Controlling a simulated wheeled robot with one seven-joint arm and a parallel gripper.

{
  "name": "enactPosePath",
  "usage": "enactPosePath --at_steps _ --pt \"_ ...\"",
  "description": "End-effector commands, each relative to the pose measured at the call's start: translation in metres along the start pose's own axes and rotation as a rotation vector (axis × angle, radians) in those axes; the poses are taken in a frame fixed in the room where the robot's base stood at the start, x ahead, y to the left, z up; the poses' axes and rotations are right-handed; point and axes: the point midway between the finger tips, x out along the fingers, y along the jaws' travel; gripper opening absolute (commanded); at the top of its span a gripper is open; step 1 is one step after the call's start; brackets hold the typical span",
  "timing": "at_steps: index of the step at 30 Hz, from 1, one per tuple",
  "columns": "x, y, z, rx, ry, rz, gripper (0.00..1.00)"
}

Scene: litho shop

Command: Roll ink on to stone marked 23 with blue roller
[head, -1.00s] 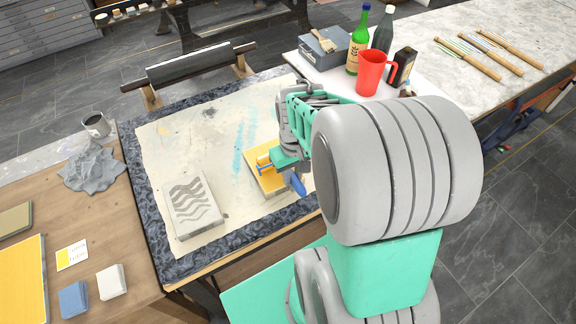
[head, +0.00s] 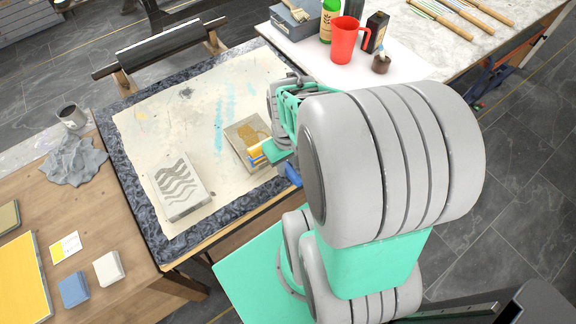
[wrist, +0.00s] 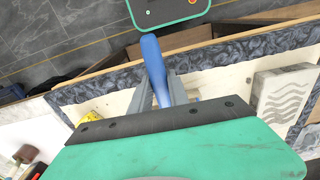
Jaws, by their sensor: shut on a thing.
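My gripper (head: 280,152) is shut on the blue roller's handle (head: 292,174); the handle also shows between the fingers in the wrist view (wrist: 155,68). The roller's yellow-inked drum (head: 258,155) is at the near edge of a pale stone (head: 234,131) with a brownish-yellow patch on top; whether it touches is unclear. A second grey stone (head: 202,198) with dark wavy lines lies to the left, and it shows in the wrist view (wrist: 287,95). I cannot read a number on either stone. A yellow ink slab (head: 20,285) lies at the far left.
The stones lie on a stained pale sheet (head: 185,125) on the press bed with a dark bar (head: 170,48) behind. At left are a grey cloth (head: 73,160), a can (head: 71,116), a blue block (head: 73,291) and a white one (head: 109,267). A red jug (head: 344,42) and bottles stand back right.

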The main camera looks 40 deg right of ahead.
Motion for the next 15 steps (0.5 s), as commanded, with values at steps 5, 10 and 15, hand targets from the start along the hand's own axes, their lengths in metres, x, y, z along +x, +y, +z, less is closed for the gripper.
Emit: enactPosePath --at_steps 5,10,15 --pt "0.002 0.000 -0.024 -0.002 0.000 0.000 0.00" --pt "0.003 0.000 -0.038 -0.003 0.001 0.000 0.00" --pt "0.002 0.000 -0.061 -0.002 0.002 0.000 0.00"
